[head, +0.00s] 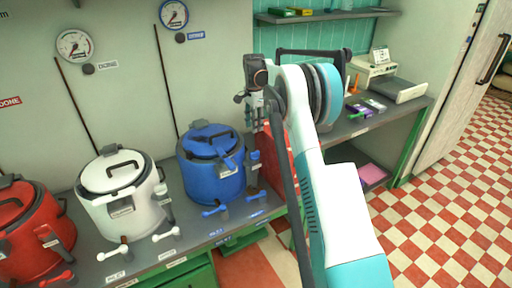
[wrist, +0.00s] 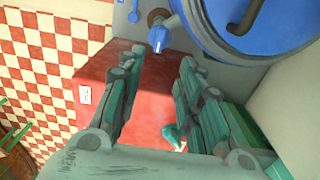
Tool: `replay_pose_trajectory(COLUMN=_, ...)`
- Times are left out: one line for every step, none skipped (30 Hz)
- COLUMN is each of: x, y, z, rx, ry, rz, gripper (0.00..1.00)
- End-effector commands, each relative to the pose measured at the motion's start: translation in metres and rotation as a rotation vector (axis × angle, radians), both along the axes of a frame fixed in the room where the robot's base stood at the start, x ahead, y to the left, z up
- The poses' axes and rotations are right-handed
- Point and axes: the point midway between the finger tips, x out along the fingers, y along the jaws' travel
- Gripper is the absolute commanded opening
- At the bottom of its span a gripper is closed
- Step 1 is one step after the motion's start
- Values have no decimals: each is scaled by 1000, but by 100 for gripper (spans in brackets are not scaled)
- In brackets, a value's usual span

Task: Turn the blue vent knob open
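The blue kettle (head: 212,182) stands on the grey counter, its lid closed. Small blue-handled fittings show on its front (head: 229,164) and low at its base; I cannot tell which is the vent knob. In the wrist view the kettle's blue round top (wrist: 275,35) fills the upper right. A blue-tipped knob (wrist: 158,40) on a grey stem sits just beyond my fingertips. My gripper (wrist: 162,57) is open and empty, its green-grey fingers apart. In the head view my gripper (head: 259,120) hangs to the right of the kettle, above the red box, apart from the kettle.
The red box (head: 275,155) stands right of the kettle. White (head: 122,205) and red (head: 28,235) kettles stand to the left. Two gauges hang on the wall. A side counter (head: 385,120) holds small items and a register. Checkered floor is clear at right.

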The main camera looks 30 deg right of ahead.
Motion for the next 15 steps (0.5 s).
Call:
replay_pose_trajectory(x=0, y=0, z=-4, rx=0, ry=1, rz=-2, gripper=33)
replay_pose_trajectory(x=0, y=0, z=-6, rx=0, ry=1, rz=-3, gripper=33)
replay_pose_trajectory(x=0, y=0, z=-11, rx=0, ry=1, rz=-2, gripper=33)
replay_pose_trajectory(x=0, y=0, z=-15, rx=0, ry=1, rz=-2, gripper=33)
replay_pose_trajectory(x=0, y=0, z=-19, rx=0, ry=1, rz=-2, gripper=33)
replay_pose_trajectory(x=0, y=0, z=-26, rx=0, ry=1, rz=-2, gripper=33)
replay_pose_trajectory(x=0, y=0, z=-31, rx=0, ry=1, rz=-2, gripper=33)
replay_pose_trajectory(x=0, y=0, z=-37, rx=0, ry=1, rz=-1, gripper=33)
replay_pose_trajectory(x=0, y=0, z=-45, rx=0, ry=1, rz=-1, gripper=33)
replay_pose_trajectory(x=0, y=0, z=-51, rx=0, ry=1, rz=-1, gripper=33)
replay_pose_trajectory(x=0, y=0, z=-57, rx=0, ry=1, rz=-1, gripper=33)
replay_pose_trajectory(x=0, y=0, z=-65, rx=0, ry=0, rz=-1, gripper=33)
replay_pose_trajectory(x=0, y=0, z=-71, rx=0, ry=0, rz=-1, gripper=33)
replay_pose_trajectory(x=0, y=0, z=-77, rx=0, ry=0, rz=-1, gripper=33)
replay_pose_trajectory(x=0, y=0, z=-85, rx=0, ry=0, rz=-1, gripper=33)
